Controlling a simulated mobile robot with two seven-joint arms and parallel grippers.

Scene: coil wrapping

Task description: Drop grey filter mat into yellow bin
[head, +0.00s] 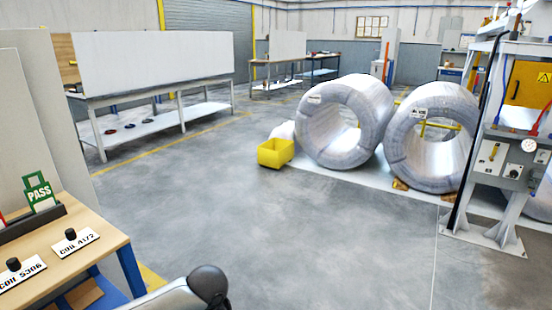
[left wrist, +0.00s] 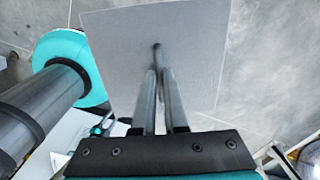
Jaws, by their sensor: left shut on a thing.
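The yellow bin (head: 275,153) stands on the floor near the middle of the head view, left of the wrapped coils. In the left wrist view my left gripper (left wrist: 158,62) is shut on the grey filter mat (left wrist: 195,50), a flat, thin square sheet that spreads out around the fingertips. The mat hangs over grey floor. The left gripper and the mat do not show in the head view. The inside of the bin is mostly hidden by its front wall. My right gripper is in neither view.
Two large wrapped coils (head: 345,122) (head: 432,138) stand right of the bin. A wooden table (head: 95,235) with tags and a green PASS sign (head: 39,192) is at the left front. A machine frame (head: 500,150) stands at the right. The floor (head: 290,225) before the bin is clear.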

